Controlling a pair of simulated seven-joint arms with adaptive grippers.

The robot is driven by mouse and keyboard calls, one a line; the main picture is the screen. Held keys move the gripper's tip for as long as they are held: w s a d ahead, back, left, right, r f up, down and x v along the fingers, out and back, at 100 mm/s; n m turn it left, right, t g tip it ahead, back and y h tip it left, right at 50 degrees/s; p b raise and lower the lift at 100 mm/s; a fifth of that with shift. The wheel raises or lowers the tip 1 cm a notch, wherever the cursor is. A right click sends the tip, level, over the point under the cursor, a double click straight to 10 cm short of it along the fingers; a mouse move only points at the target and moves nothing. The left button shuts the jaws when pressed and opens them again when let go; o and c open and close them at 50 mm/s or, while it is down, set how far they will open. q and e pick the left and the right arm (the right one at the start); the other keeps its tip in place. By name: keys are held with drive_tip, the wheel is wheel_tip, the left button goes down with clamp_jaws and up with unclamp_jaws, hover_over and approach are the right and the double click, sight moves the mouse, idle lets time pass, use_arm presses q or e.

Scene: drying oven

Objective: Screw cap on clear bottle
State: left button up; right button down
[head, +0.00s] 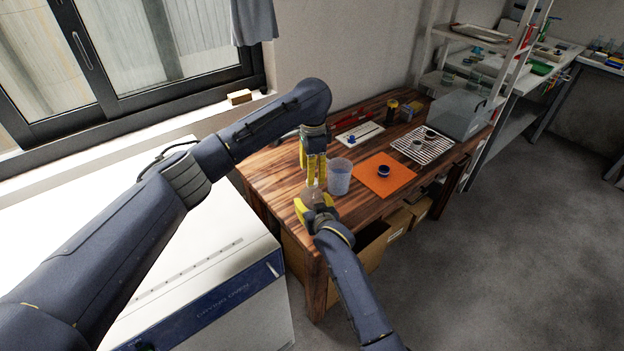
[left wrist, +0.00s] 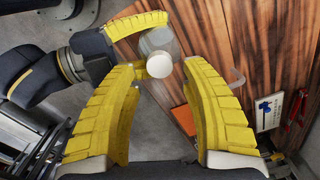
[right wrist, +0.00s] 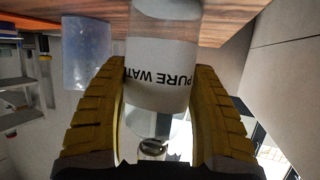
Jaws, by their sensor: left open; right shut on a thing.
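A clear bottle (right wrist: 163,70) with "PURE WAT" lettering is gripped between the yellow fingers of my right gripper (right wrist: 158,95), above the near left corner of the wooden table. In the left wrist view the bottle shows nearly end-on, with a round white cap (left wrist: 160,65) at its near end. I cannot tell how tightly the cap sits. My left gripper (head: 313,180) points down over the bottle. Its fingers are open, one on each side of the cap and apart from it in the left wrist view. In the head view the fingers mostly hide the bottle.
A translucent beaker (head: 339,178) stands close to the right of the grippers. An orange mat (head: 367,184) holds a small dark round item (head: 383,171). The drying oven (head: 235,310) is at front left.

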use_arm(q)
wheel_tip(320, 180, up, 8)
drive_tip(key=shift+r, duration=0.15)
idle(0.3)
use_arm(e)
drive_tip(key=shift+c, duration=1.2)
unclamp_jaws()
drive_tip(key=v, duration=1.2)
use_arm(q)
drive_tip(key=shift+d, duration=0.1)
